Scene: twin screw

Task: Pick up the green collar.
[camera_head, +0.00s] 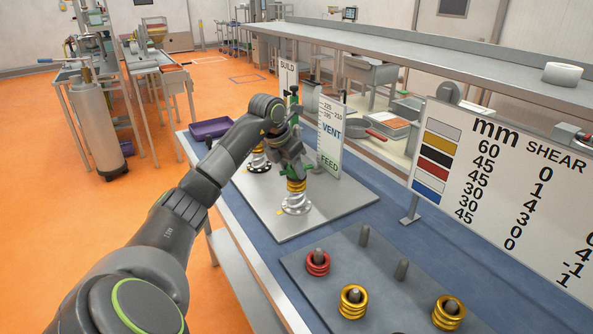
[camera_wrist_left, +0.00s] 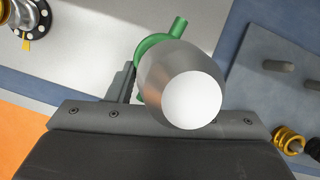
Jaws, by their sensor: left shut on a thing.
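The green collar (camera_head: 299,173) is at the top of the near column, above a gold ring (camera_head: 296,186) and a silver flanged base (camera_head: 296,204). My left gripper (camera_head: 292,165) is shut on the collar from above and partly hides it. In the left wrist view the green collar (camera_wrist_left: 152,46) shows as an arc with a short handle. It lies partly behind a metal cylinder with a white end face (camera_wrist_left: 191,98). Whether the collar is clear of the column cannot be told. My right gripper is in neither view.
A second column (camera_head: 259,162) stands behind my left arm on the grey plate (camera_head: 345,202). A white VENT/FEED board (camera_head: 330,140) stands close behind. A peg board (camera_head: 300,262) with red and gold rings is in front. A sign (camera_head: 500,190) stands at right.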

